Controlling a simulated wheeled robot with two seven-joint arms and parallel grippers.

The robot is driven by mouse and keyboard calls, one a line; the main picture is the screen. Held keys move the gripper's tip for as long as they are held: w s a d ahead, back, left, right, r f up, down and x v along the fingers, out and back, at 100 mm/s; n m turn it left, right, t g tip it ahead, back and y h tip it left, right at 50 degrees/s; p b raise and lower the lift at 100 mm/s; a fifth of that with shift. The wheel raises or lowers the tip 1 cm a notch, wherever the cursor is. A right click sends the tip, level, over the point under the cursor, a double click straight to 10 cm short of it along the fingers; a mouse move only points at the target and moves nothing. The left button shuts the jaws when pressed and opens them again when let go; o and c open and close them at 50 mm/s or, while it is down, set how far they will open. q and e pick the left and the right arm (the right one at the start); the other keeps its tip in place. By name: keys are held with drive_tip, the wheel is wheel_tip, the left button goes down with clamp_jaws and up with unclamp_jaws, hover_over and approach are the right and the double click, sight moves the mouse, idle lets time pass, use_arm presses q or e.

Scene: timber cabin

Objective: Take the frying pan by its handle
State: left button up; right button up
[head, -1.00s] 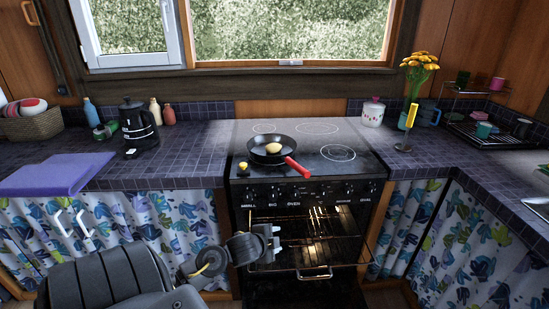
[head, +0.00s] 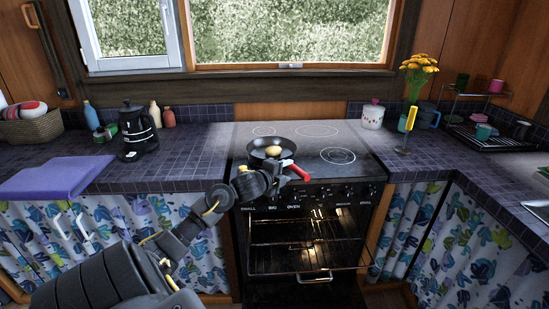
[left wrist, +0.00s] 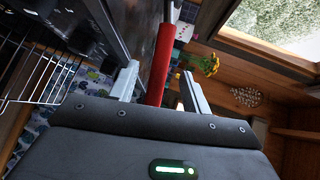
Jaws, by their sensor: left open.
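A black frying pan (head: 262,147) with a red handle (head: 300,173) sits on the front left of the stove top, with a yellowish round food (head: 273,151) in it. The handle points toward the front right. My left gripper (head: 284,174) is open at the stove's front edge, close beside the handle. In the left wrist view the red handle (left wrist: 161,55) shows between the two open fingers (left wrist: 157,85), and I see no clear contact. The arm hides part of the pan's near side in the head view. My right gripper is not in view.
The oven door of the stove is open below, with wire racks (head: 290,232) showing inside. A vase of yellow flowers (head: 418,66) and a dish rack (head: 492,133) stand on the right.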

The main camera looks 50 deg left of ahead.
sight(292, 169)
use_arm(q)
drive_tip(key=shift+w, duration=0.15)
drive_tip(key=shift+w+a, duration=0.1)
drive_tip(key=shift+w, duration=0.25)
drive_tip(key=p+x, duration=0.1)
drive_tip(key=x, duration=0.2)
drive_tip(key=shift+w+f, duration=0.15)
drive_tip(key=shift+w, duration=0.2)
drive_tip(key=shift+w+f, duration=0.1)
drive_tip(key=shift+w, duration=0.15)
clamp_jaws()
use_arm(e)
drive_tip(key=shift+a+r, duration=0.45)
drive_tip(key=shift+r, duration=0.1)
